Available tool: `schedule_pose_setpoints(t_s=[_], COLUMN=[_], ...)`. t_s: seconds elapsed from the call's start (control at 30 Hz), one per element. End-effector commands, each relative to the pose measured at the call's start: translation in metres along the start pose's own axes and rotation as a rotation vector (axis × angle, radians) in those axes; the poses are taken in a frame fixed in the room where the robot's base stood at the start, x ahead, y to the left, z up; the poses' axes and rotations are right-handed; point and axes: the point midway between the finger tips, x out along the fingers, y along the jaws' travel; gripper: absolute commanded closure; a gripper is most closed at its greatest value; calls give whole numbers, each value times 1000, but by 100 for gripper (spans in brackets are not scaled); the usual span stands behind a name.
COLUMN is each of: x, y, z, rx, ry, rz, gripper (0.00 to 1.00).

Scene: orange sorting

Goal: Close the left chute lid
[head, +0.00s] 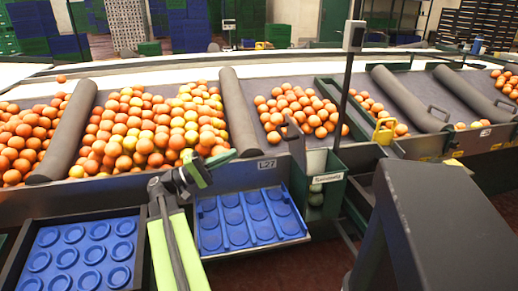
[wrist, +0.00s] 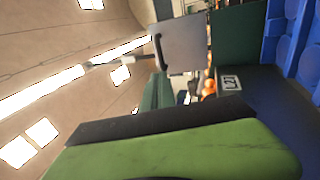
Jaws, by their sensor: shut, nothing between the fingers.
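My gripper (head: 208,165), with green fingers, is over the front edge of the sorting line, left of the small label plate (head: 267,164). It is shut and empty. In the wrist view a green finger (wrist: 170,155) fills the bottom, with the label plate (wrist: 231,82) beyond it. A grey panel (wrist: 185,48) with a black handle stands beyond the finger, apart from it. I cannot tell for sure whether this panel is the left chute lid. In the head view no lid is clearly visible over the left chutes, where oranges (head: 150,130) lie open to view.
Blue trays (head: 250,220) stand below the front edge, another (head: 80,255) at the left. Thick grey dividers (head: 238,110) separate the chutes. A dark post (head: 347,85) and a green-framed box (head: 327,180) stand right of my gripper. Grey pieces with handles (head: 408,100) lie farther right.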

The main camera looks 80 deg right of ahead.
Motion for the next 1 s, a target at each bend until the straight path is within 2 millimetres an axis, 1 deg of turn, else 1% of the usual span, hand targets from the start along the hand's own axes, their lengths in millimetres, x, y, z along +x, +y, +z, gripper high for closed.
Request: schedule_pose_setpoints(t_s=[0.17, 0.4, 0.6, 0.7, 0.8, 1.0], x=[29, 82, 118, 129, 134, 136], y=[4, 4, 3, 2, 1, 0], z=[1, 1, 0, 0, 0, -1], rx=[0, -1, -1, 0, 1, 2], ry=[-1, -1, 0, 2, 2, 4], rz=[-1, -2, -2, -2, -2, -3], gripper=[100, 100, 100, 100, 100, 100])
